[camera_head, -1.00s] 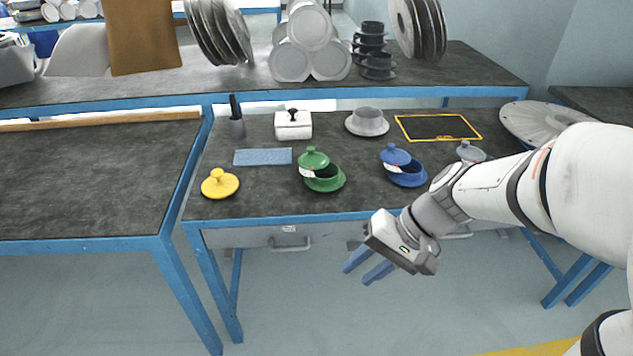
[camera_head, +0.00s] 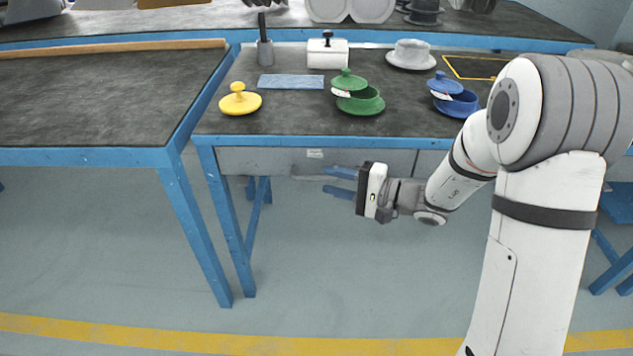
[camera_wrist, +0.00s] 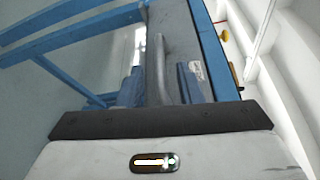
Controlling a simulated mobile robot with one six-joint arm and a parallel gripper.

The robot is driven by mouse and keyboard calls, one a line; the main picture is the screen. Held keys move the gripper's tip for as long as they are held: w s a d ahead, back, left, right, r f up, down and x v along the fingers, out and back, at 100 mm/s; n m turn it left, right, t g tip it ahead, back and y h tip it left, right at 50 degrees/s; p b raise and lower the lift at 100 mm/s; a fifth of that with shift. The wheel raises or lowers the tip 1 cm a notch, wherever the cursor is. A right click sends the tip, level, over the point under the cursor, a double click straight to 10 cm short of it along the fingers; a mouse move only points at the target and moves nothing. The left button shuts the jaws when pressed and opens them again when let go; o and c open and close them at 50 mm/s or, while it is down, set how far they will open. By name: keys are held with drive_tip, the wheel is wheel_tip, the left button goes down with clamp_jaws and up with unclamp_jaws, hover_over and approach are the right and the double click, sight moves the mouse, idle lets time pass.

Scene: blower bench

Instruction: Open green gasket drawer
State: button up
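A grey drawer front (camera_head: 260,162) with a small white label sits under the near edge of the bench, below the green and yellow pieces. Its grey bar handle (camera_wrist: 156,67) shows in the wrist view, with its lower end between my two blue fingers. My gripper (camera_head: 326,181) is in front of the drawer at handle height, pointing left, with its fingers apart. In the wrist view the fingers stand either side of the handle, and I cannot tell whether they touch it. The drawer looks closed.
Blue legs (camera_head: 228,230) stand left of my gripper. The floor (camera_head: 330,270) in front is clear.

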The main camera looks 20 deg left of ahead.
sight(324, 179)
drive_tip(key=shift+w+a+f+b, duration=0.1)
drive_tip(key=shift+w+a+b, duration=0.1)
drive_tip(key=shift+a, duration=0.95)
drive_tip(key=shift+w+a+f+b, duration=0.1)
drive_tip(key=shift+w+a+b, duration=0.05)
drive_tip(key=shift+a, duration=0.95)
drive_tip(key=shift+c, duration=0.3)
clamp_jaws()
